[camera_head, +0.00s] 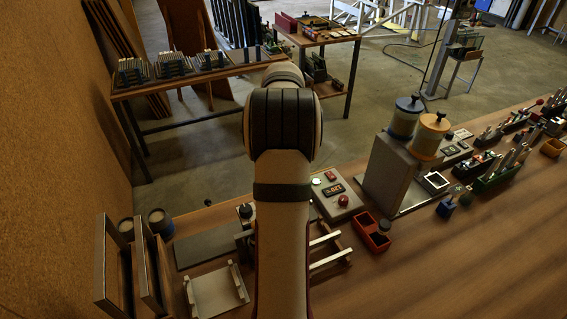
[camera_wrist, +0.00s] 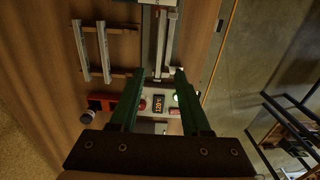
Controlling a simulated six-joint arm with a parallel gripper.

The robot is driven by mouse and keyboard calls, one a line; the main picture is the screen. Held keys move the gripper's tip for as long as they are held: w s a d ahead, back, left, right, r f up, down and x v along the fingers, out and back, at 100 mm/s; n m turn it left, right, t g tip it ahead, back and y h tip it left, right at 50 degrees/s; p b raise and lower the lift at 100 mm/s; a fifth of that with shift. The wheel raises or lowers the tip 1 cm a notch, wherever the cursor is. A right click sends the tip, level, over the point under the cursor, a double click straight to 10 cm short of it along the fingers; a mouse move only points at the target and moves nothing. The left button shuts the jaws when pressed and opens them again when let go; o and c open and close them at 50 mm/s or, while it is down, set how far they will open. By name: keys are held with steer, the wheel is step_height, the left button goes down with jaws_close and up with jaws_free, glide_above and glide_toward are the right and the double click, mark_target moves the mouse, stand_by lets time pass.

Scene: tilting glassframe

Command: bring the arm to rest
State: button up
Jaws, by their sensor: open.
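My gripper (camera_wrist: 159,72) shows in the wrist view as two green fingers on a dark bar. They are apart, with nothing held between them. Below and between them is a control box with a lit orange display (camera_wrist: 158,104), a red button and a green light. This control box (camera_head: 337,194) also shows in the head view, just right of my arm. In the head view my arm stands upright in the middle of the picture, and my gripper cannot be made out there.
The wooden bench carries a pale tray-like fixture (camera_head: 218,290), metal rails (camera_head: 326,262), upright framed panels (camera_head: 113,264) at the left, a red bin (camera_head: 372,233), and a grey block with canisters (camera_head: 389,175). The bench's lower right is clear. A side table (camera_head: 190,77) stands behind.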

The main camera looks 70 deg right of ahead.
steer(key=shift+r, duration=0.75)
steer(key=w+a+r+n, duration=0.25)
steer(key=w+a, duration=0.25)
steer(key=a, duration=0.3)
steer(key=w+a+r+n, duration=0.2)
steer(key=w+a+n, duration=0.2)
steer(key=a, duration=0.4)
steer(key=s+a+r+n+y, duration=0.1)
steer(key=a+n, duration=0.6)
steer(key=a, duration=1.1)
steer(key=s+a+f+n, duration=0.3)
steer(key=s+a+n, duration=0.5)
steer(key=s+a, duration=0.3)
steer(key=shift+s+a+f+y, duration=0.15)
steer(key=shift+s+a+y, duration=0.2)
steer(key=shift+a, duration=0.45)
